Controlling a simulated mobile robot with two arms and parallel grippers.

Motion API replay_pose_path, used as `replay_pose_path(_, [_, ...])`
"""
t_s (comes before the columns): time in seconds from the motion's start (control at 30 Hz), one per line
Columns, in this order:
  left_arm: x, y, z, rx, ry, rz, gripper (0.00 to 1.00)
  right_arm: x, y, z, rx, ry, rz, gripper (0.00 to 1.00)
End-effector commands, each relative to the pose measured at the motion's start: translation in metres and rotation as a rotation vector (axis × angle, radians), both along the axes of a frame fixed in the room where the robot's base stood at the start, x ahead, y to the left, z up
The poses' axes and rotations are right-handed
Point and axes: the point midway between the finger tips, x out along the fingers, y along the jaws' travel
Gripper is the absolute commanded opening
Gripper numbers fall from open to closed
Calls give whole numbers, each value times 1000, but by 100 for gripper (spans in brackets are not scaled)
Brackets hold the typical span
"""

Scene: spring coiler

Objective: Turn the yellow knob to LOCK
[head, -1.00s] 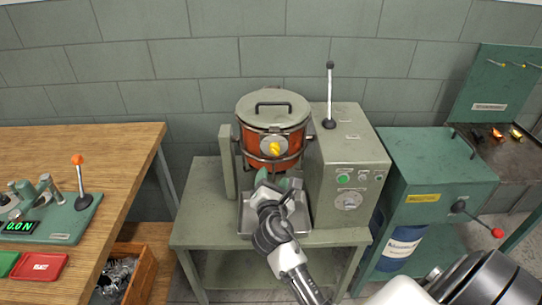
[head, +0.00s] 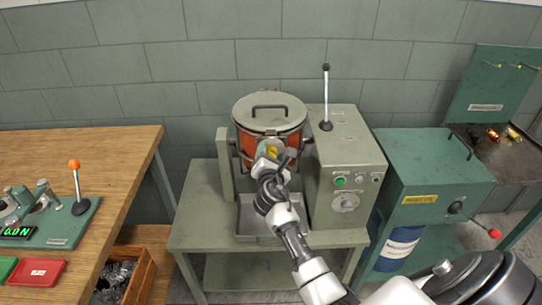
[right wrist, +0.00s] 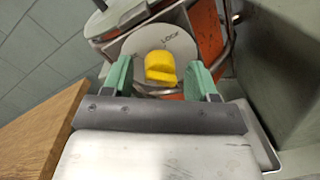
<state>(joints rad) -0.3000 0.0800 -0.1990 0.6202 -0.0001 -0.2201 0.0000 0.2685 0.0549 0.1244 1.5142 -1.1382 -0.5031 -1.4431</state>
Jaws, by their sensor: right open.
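The yellow knob (right wrist: 160,66) sits on a round pale dial plate (right wrist: 180,44) on the front of an orange drum (head: 244,146). The word LOCK is readable on the plate, above and right of the knob in the right wrist view. In the head view the knob (head: 271,152) is partly hidden by my gripper. My right gripper (right wrist: 160,80) is open. Its two green fingers stand on either side of the knob, with gaps visible; I cannot tell whether they touch it. The right gripper (head: 271,160) is at the drum front in the head view. My left gripper is not in view.
The drum has a grey lid with a handle (head: 270,107) and stands in a frame on a green table (head: 200,200). A control box (head: 345,165) with a lever (head: 326,95) stands close on the right. A metal tray (head: 245,222) lies below. A wooden bench (head: 110,170) is at the left.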

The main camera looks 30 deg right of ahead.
Motion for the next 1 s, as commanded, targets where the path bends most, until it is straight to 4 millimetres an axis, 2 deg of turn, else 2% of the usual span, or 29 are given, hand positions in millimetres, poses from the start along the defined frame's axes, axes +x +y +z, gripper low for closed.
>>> replay_pose_path(0.1, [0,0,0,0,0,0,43,0,0,0,0,0,0,57])
replay_pose_path(0.4, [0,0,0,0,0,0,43,0,0,0,0,0,1,11])
replay_pose_path(0.73, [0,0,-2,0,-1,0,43,0,1,0,43,-27,3,11])
replay_pose_path(1.0, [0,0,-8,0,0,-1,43,0,1,-1,194,-119,10,11])
